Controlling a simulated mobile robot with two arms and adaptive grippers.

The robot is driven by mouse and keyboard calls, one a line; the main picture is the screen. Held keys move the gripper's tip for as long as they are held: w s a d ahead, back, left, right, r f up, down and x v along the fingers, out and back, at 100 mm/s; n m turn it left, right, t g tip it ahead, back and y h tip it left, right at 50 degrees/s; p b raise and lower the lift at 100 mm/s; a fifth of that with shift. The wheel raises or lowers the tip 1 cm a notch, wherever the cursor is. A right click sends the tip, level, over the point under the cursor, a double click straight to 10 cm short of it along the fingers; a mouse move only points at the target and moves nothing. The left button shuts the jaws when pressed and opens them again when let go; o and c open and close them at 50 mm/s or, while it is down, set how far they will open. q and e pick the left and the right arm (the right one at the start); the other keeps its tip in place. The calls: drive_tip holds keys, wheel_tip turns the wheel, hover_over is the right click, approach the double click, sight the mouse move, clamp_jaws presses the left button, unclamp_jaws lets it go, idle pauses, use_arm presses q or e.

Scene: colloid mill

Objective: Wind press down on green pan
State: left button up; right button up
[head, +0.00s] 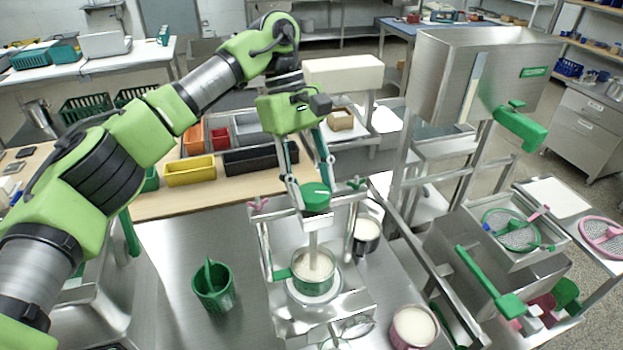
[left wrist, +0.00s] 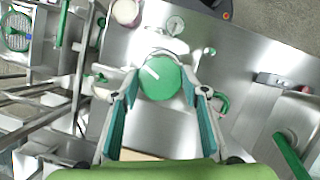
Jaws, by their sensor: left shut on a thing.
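The press is a metal frame (head: 266,243) with a round green knob (head: 316,197) on top and a spindle (head: 313,240) below it. Under the spindle sits the green pan (head: 283,273), filled with pale material (head: 313,266). The spindle's lower end meets the pale material, or nearly so; I cannot tell which. My left gripper (head: 312,187) points down, with its fingers shut on the green knob. In the left wrist view the knob (left wrist: 160,80), with a white mark, lies between the fingertips (left wrist: 162,92). My right gripper is not in view.
A green cup (head: 214,286) stands left of the press. A dark pot (head: 366,236) and a pink-sided pot (head: 413,327) with pale contents stand to the right. A large steel hopper (head: 470,75) rises behind right. Bins (head: 190,171) fill the wooden table behind.

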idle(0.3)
use_arm(q)
drive_tip(key=o, duration=1.1)
drive_tip(key=shift+o, duration=0.2)
drive_tip(key=shift+w+r, duration=0.1)
drive_tip(key=shift+r, duration=0.05)
drive_tip(key=v, duration=0.7)
drive_tip(key=shift+r, duration=0.1)
